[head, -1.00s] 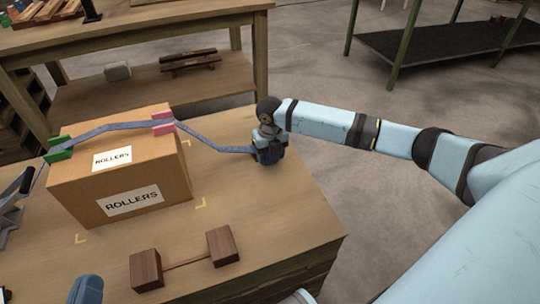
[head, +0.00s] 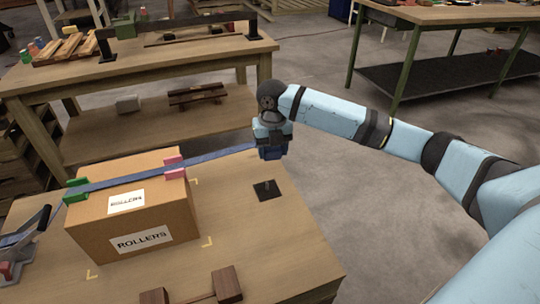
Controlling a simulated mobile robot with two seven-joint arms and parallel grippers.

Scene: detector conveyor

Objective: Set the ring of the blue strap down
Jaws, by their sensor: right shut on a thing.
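The blue strap (head: 130,181) runs from a ratchet (head: 22,240) at the left, over the cardboard box (head: 185,215), to my right gripper (head: 272,152). It passes over a green corner piece (head: 77,191) and a pink one (head: 174,168) on the box's top edges. My right gripper is shut on the strap's far end, right of the box. The ring there is hidden by the jaws. A small black plate (head: 267,190) with a short upright peg lies on the table, below the gripper in the picture and apart from it. My left gripper is out of view.
A wooden piece with two end blocks (head: 226,284) lies at the table's front. The wooden table (head: 285,245) is bare around the black plate. Yellow corner marks surround the box. Another wooden table (head: 210,60) stands behind.

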